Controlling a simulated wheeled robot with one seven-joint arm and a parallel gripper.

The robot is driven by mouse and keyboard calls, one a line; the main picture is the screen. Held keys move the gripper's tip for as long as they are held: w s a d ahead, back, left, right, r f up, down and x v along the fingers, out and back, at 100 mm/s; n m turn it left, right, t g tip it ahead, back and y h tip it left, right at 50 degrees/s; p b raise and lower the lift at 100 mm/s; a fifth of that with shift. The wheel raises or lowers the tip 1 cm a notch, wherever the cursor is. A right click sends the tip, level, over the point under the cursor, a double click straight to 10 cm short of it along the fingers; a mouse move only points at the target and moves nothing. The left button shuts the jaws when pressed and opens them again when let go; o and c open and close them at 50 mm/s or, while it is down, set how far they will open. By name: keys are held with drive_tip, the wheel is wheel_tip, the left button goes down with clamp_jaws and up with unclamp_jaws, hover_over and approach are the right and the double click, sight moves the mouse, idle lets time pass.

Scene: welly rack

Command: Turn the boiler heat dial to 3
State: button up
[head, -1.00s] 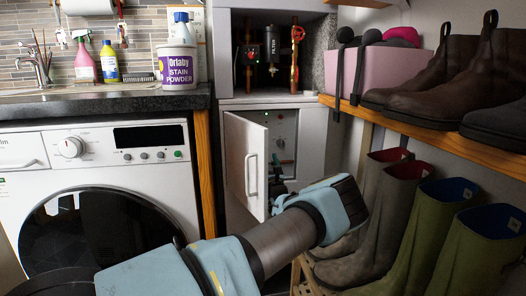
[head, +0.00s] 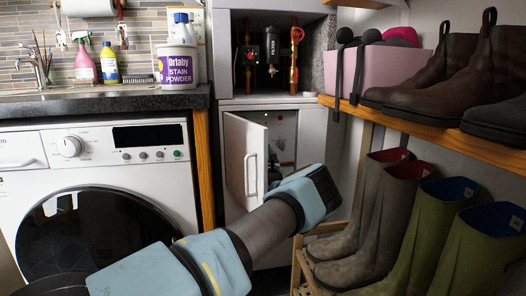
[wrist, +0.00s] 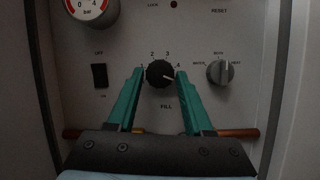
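A small light mark on the dial points right and slightly down, near or just below the 4. My gripper (wrist: 159,72) is open, with one teal finger on each side of the dial. Small gaps show between fingertips and knob; I cannot tell how deep the tips reach. In the head view the boiler (head: 286,126) is behind a half-open white door (head: 244,160), and my arm hides most of the gripper and the dial.
A grey selector knob (wrist: 220,73) is close right of the right finger. A black rocker switch (wrist: 99,76) is at left, a pressure gauge (wrist: 92,8) above it. A copper pipe (wrist: 238,133) runs below. The boiler door stands left of my arm, boots (head: 385,210) to the right.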

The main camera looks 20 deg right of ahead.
clamp_jaws()
drive_tip(key=shift+n, duration=0.4)
drive_tip(key=n+g+y+b, duration=0.1)
drive_tip(key=n+y, duration=0.1)
drive_tip(key=n, duration=0.5)
drive_tip(key=n+g+y+b, duration=0.2)
drive_tip(key=n, duration=0.5)
drive_tip(key=d+r+n+g+y+b, duration=0.1)
drive_tip(key=n+g+y+b, duration=0.1)
drive_tip(key=n, duration=0.5)
drive_tip(key=shift+y, duration=0.5)
